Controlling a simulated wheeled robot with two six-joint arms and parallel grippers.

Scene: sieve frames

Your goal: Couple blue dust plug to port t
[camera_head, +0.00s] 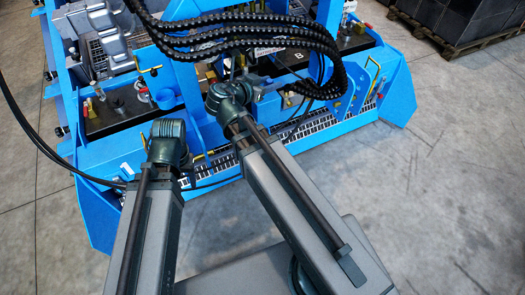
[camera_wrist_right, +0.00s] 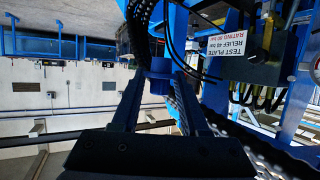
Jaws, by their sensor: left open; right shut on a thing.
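In the right wrist view, my right gripper (camera_wrist_right: 156,88) is shut on a blue cylindrical piece, the blue dust plug (camera_wrist_right: 159,74), held between its two dark fingers. In the head view the right wrist is in front of the middle of the blue machine (camera_head: 105,158), below the black hoses, and its fingertips and the plug are hidden. My left gripper (camera_head: 167,130) is open, over the machine's left front; its fingers are mostly hidden by the wrist. I cannot pick out port t in either view.
Thick black ribbed hoses (camera_head: 318,50) arch over the machine near my right wrist. A black panel marked B (camera_head: 345,42) lies behind. A white test plate label (camera_wrist_right: 232,50) shows upside down in the right wrist view. Open concrete floor (camera_head: 455,160) lies to the right.

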